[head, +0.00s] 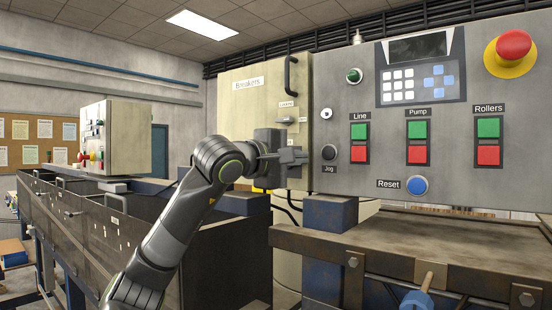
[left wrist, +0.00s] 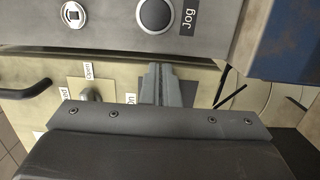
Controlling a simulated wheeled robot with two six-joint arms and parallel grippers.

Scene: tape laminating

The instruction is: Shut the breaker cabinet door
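The beige breaker cabinet door (head: 248,110), labelled "Breakers", stands left of the grey control panel. It looks about flush with the cabinet front, but I cannot tell whether it is fully shut. Its dark bar handle (head: 288,75) is near the upper right edge, and also shows in the left wrist view (left wrist: 25,90). A small latch knob (left wrist: 92,95) sits by an "Open" label. My left gripper (head: 300,157) is in front of the door's lower right part, fingers (left wrist: 160,83) together, with nothing visible between them. A dark plate beside an "On" label is partly hidden behind them. My right gripper is out of view.
The control panel (head: 345,115) with Line, Pump and Rollers buttons, a Jog button (head: 329,152) and a red emergency stop (head: 513,46) is close to the right of my left gripper. A metal bench (head: 400,245) lies below it. Dark bins stand at left.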

